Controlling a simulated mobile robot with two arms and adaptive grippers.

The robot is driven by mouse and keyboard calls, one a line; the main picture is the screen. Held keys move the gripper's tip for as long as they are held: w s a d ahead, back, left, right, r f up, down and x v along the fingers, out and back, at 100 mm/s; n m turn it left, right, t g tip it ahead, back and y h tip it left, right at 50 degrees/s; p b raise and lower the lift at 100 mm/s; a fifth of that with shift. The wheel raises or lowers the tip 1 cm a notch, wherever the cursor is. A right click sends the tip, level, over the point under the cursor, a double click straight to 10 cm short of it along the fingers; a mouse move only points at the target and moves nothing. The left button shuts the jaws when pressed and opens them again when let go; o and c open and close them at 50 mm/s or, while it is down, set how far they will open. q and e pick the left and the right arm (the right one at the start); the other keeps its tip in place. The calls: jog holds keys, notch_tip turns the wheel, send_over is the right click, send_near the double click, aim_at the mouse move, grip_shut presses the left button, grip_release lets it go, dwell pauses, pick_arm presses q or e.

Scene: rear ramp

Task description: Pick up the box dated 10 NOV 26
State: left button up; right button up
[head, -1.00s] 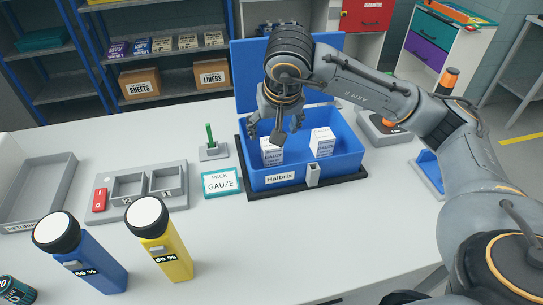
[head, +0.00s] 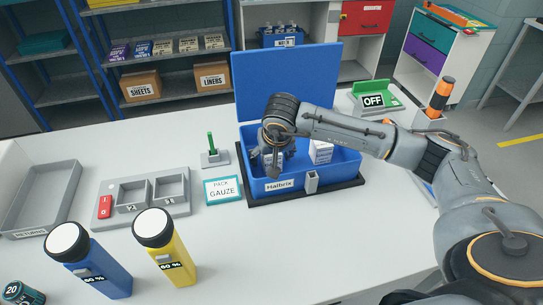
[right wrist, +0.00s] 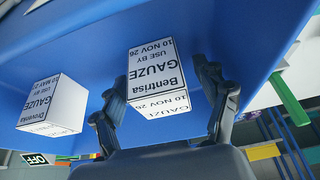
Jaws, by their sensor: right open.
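The white gauze box dated 10 NOV 26 (right wrist: 155,75) shows upside down in the right wrist view, between my right gripper's fingers. In the head view it is mostly hidden behind that gripper. My right gripper (head: 274,163) is open and low inside the blue bin (head: 335,170). In the right wrist view its two fingers (right wrist: 165,105) stand on either side of the box, with space visible at least on the right. A second white gauze box (head: 321,151) stands to the right in the bin; in the right wrist view (right wrist: 53,103) its date looks like MAY 27. My left gripper is not in view.
The bin's blue lid (head: 285,80) stands open behind it. A gauze sign (head: 222,189), a grey two-slot tray (head: 148,200), a returns tray (head: 38,205), and blue (head: 95,270) and yellow (head: 168,255) bottles are to the left. An OFF device (head: 373,100) is behind right.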

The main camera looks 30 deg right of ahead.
jog(key=shift+c, duration=0.2)
jog(key=c, duration=1.2)
jog(key=shift+r, duration=0.15)
